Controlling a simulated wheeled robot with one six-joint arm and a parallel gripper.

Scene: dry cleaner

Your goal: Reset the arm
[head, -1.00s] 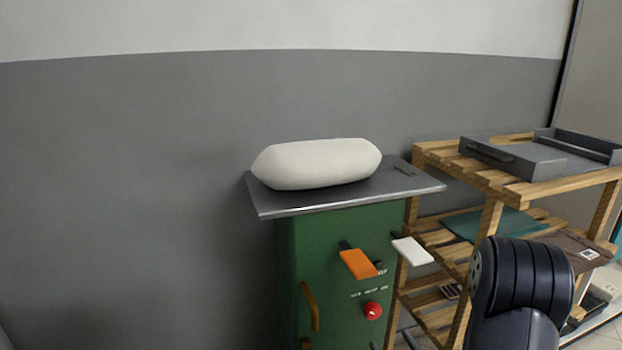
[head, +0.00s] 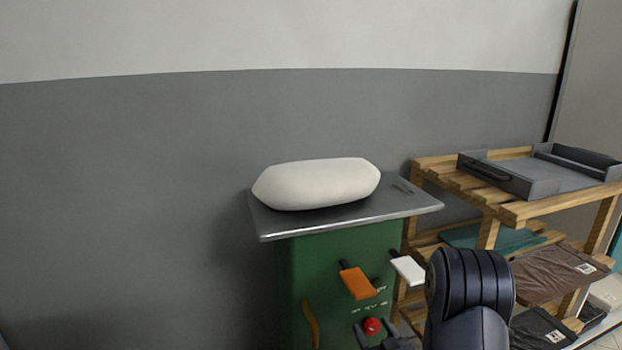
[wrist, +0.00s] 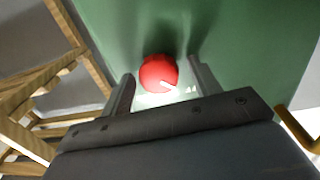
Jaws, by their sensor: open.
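My gripper (wrist: 163,82) is open in the wrist view, its two fingers on either side of a red round knob (wrist: 159,73) on the green cabinet front. I cannot tell whether the fingers touch the knob. In the head view, my gripper (head: 376,330) shows low beside the same red knob (head: 372,326), partly cut off by the frame's bottom edge. My dark arm link (head: 470,290) stands at the lower right and hides part of the shelf.
The green cabinet (head: 310,270) has a metal top (head: 400,207) bearing a white padded form (head: 318,183). An orange lever (head: 357,283) and a white lever (head: 407,269) stick out above the knob. A wooden shelf (head: 515,212) with a grey tray (head: 495,176) stands at right.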

